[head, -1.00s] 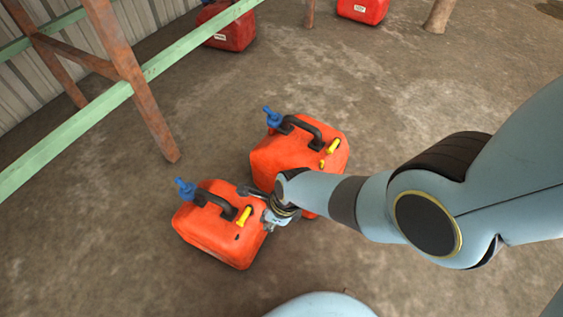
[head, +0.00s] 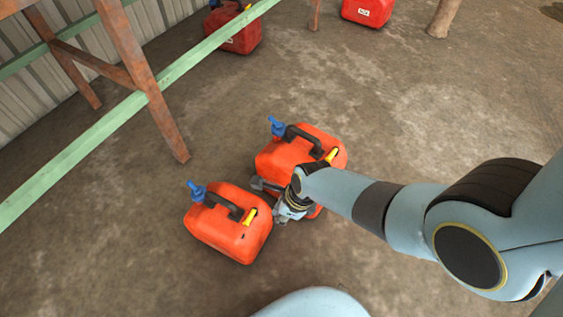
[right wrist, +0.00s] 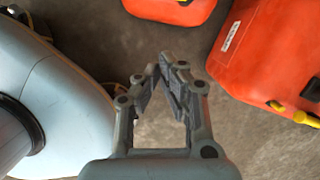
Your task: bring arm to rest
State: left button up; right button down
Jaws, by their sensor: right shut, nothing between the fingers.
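My right gripper (head: 268,190) is in the head view, over the gap between two orange jerrycans, and its arm comes in from the right. In the right wrist view its fingers (right wrist: 172,72) meet at the tips with nothing between them, above bare floor. The nearer jerrycan (head: 228,240) stands just left of the gripper, with a black handle, a blue spout and a yellow cap. The farther jerrycan (head: 285,157) stands behind the gripper and is partly hidden by my arm. Parts of orange jerrycans (right wrist: 266,52) show at the top of the right wrist view. My left gripper is not in view.
A rusty-legged frame with a green rail (head: 120,112) stands at the left by a corrugated wall. A red jerrycan (head: 236,36) is beyond it and another (head: 367,12) is at the top. A post (head: 443,18) stands at top right. The middle floor is bare.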

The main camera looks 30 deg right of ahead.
jog(key=shift+s, duration=0.1)
dwell(0.3)
jog(key=s+d+f+n+h+p, duration=0.1)
jog(key=s+d+n, duration=0.3)
jog(key=s+n, duration=0.5)
jog(key=s+d+f+n+g+h+p, duration=0.1)
jog(key=s+d+n+p, duration=0.1)
jog(key=s+d+n, duration=0.3)
jog(key=s+d+f+n+g+h+p, duration=0.1)
jog(key=s+d+n, duration=0.3)
jog(key=s+n, duration=0.9)
jog(key=s, duration=0.9)
jog(key=shift+s+d+f, duration=0.25)
jog(key=shift+s+f, duration=0.05)
jog(key=shift+f, duration=0.05)
